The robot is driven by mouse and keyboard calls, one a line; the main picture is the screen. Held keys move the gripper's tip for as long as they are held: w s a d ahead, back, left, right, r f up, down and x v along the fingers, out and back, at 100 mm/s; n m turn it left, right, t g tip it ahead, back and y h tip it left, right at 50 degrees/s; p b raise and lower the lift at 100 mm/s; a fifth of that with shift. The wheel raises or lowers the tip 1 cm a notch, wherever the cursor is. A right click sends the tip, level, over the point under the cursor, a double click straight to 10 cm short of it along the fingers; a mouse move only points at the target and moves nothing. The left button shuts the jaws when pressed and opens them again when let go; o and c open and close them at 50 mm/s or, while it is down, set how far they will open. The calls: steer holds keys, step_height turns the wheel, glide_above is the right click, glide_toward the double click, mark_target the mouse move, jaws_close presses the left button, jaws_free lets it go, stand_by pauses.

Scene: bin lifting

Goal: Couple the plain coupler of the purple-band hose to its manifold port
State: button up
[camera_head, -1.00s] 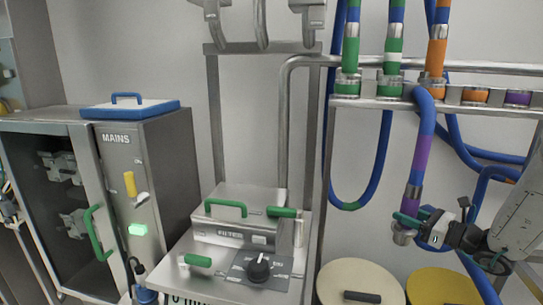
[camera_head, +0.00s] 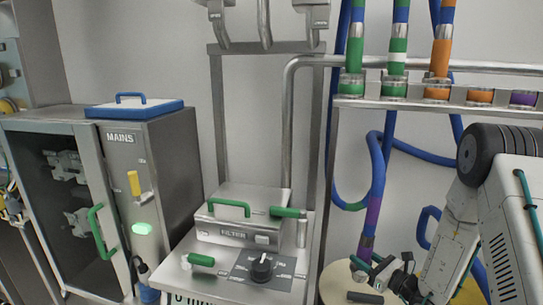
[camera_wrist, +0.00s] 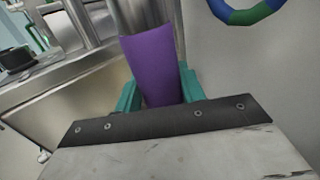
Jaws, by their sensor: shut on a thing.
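The purple-band hose is blue with a purple band (camera_head: 373,212) and hangs in front of the wall in the head view, its end low down. My gripper (camera_head: 364,268) has teal fingers closed around the hose's lower end, above the round lids. In the wrist view a purple section (camera_wrist: 152,62) sits between the teal fingers. The plain coupler at the hose's end is small and mostly hidden by my gripper. The purple-marked manifold port (camera_head: 523,98) is on the rail at the upper right, with no hose on it, well above my gripper.
Green- and orange-banded hoses (camera_head: 399,45) stand on the manifold rail (camera_head: 455,105). An uncoupled orange port (camera_head: 480,96) is left of the purple one. A filter unit (camera_head: 240,232) stands left of my gripper, and a cream round lid (camera_head: 335,285) lies below. Other blue hoses loop behind my arm.

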steer(key=shift+s+a+m+t+h, duration=0.15)
steer(key=shift+s+m+t+h, duration=0.15)
steer(key=shift+m+t+h, duration=0.5)
steer(key=shift+s+a+f+h, duration=0.1)
steer(key=shift+s+a+h, duration=0.1)
steer(key=shift+a+h, duration=0.25)
steer(key=shift+a, duration=0.15)
